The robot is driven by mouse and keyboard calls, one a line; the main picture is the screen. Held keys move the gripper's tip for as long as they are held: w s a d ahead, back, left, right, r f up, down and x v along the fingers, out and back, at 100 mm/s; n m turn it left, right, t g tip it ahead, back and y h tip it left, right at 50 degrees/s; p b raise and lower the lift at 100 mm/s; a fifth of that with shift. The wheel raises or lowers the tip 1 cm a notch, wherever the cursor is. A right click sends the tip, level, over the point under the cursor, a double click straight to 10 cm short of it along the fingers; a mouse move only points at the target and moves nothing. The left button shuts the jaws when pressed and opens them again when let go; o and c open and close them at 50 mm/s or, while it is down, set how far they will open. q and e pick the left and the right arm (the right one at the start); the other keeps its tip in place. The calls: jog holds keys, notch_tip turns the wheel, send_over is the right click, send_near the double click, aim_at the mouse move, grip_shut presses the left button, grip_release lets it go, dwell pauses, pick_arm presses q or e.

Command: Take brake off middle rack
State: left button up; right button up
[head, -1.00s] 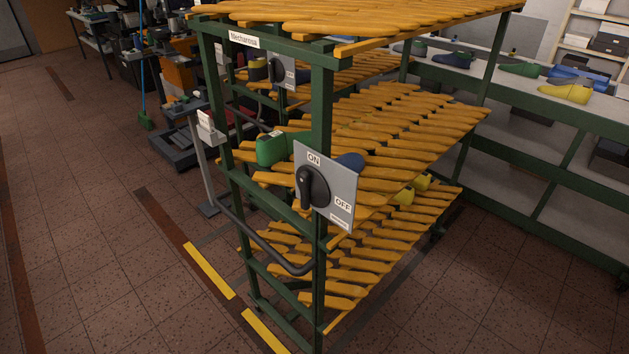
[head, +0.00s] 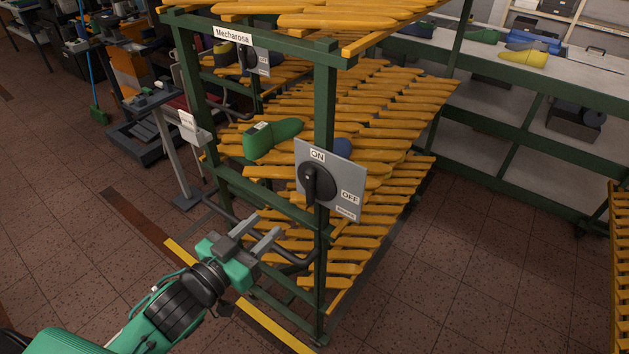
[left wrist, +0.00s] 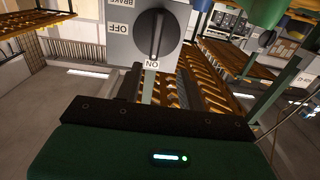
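The rack (head: 325,110) is a green frame with sloping shelves of orange slats, standing in the middle of the head view. Its brake switch is a grey plate (head: 345,205) on the near post with a black rotary knob (head: 318,184). The knob's handle lines up with the ON label; OFF is at the right. The left wrist view shows the knob (left wrist: 157,35) upside down, its handle toward ON, with BRAKE printed on the plate. My left gripper (head: 269,226) is open and empty, below and left of the switch, apart from it. My right gripper is not in view.
A dark curved handlebar (head: 290,262) runs by the rack's post near my left gripper. A green shoe last (head: 272,137) lies on a shelf. Another rack (head: 619,235) shows at the right edge. A long bench (head: 500,110) stands behind. Tiled floor at right is clear.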

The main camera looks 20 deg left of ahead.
aim_at(308, 185)
pick_arm(q)
jog(key=p+x, duration=0.1)
jog(key=x, duration=0.3)
jog(key=p+x, duration=0.2)
jog(key=x, duration=0.2)
jog(key=r+p+x, duration=0.1)
jog(key=x, duration=0.3)
jog(key=shift+d+r+p, duration=0.15)
jog(key=shift+d+p, duration=0.15)
jog(key=shift+d, duration=0.05)
jog(key=shift+x, duration=0.75)
grip_shut()
